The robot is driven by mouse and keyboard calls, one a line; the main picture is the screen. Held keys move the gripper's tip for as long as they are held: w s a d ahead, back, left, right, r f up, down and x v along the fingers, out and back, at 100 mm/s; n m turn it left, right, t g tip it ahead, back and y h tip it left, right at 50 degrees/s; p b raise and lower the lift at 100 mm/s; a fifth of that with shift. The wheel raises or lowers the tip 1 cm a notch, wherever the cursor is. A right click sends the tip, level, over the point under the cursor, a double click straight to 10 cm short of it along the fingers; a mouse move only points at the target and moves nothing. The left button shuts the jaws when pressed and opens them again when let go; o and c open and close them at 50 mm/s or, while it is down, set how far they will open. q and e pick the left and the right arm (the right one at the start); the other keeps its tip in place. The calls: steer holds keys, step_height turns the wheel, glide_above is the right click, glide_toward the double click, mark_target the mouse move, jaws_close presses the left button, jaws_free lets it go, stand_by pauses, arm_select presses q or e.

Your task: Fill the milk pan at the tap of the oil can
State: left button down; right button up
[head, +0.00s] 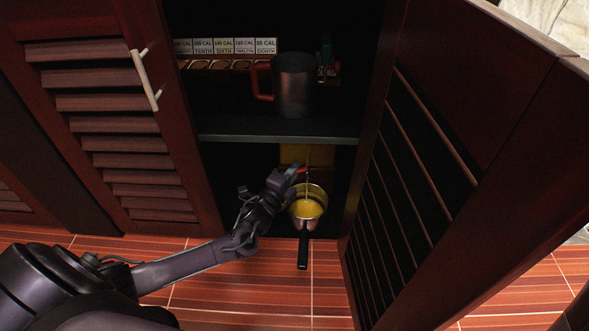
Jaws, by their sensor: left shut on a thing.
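The yellow oil can (292,154) stands in the dark lower compartment, mostly hidden by the shelf above and my left gripper. Its small red tap (302,170) shows at the front. My left gripper (294,174) is shut on the tap. A thin stream falls from the tap into the milk pan (296,220). The pan is metal, with its black handle (303,251) pointing toward me. Yellow liquid (307,208) covers the inside of the pan below the rim. What the pan rests on is hard to see. My right gripper is not in view.
The upper shelf (280,131) holds a dark mug (293,86) with a red handle and a row of labelled boxes (225,46). The tiled floor (270,290) in front is clear.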

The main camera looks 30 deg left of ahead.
arm_select(q)
steer(key=shift+w+a+m+h, duration=0.2)
steer(key=shift+m+h, duration=0.5)
steer(key=shift+h, duration=0.4)
steer(key=c, duration=1.5)
jaws_free()
steer(key=shift+d, duration=0.1)
